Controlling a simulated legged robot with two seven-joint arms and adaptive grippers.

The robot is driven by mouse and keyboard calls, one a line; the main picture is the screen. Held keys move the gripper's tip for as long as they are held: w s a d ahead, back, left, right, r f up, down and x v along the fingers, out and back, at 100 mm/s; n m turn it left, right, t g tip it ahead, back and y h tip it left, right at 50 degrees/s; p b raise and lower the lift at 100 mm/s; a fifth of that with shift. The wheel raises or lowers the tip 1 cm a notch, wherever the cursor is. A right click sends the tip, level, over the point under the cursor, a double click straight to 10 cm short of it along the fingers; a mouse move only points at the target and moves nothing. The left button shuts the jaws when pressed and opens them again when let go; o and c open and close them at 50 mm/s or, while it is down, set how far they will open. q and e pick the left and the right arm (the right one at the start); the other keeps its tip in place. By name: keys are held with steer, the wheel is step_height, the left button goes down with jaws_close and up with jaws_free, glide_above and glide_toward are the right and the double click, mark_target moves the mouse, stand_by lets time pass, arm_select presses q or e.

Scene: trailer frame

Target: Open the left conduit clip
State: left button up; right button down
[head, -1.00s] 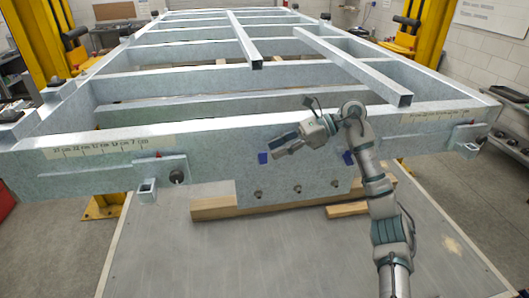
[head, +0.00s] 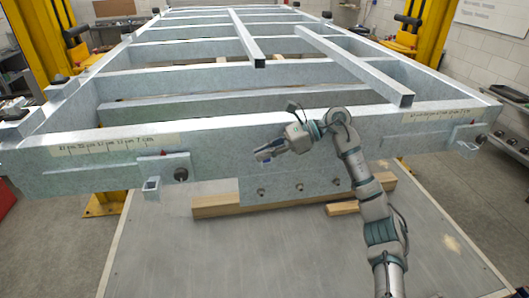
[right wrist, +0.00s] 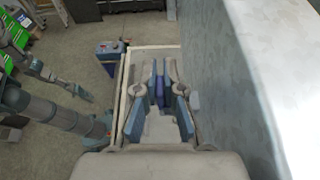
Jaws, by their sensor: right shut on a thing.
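My right gripper (head: 266,153) reaches to the left along the front face of the grey frame beam and is at the left conduit clip. In the right wrist view its blue-padded fingers are shut on the small blue-violet left conduit clip (right wrist: 160,91), which shows between them. In the head view the fingers mostly cover the clip. The other blue clip, farther right on the beam, is hidden behind my right arm. A grey arm of mine, seemingly the left, shows in the right wrist view, with what looks like its gripper (right wrist: 76,90); its finger state is unclear.
The trailer's front beam (head: 215,143) fills the middle, close beside the right gripper. Bolts show below the gripper on a lower plate. Wooden blocks (head: 240,207) lie under the beam on a grey platform (head: 230,255). Yellow lift posts (head: 38,45) stand behind.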

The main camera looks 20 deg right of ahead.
mark_target(267, 168)
arm_select(q)
steer(key=shift+f, duration=0.1)
arm_select(e)
steer(key=shift+d, duration=0.1)
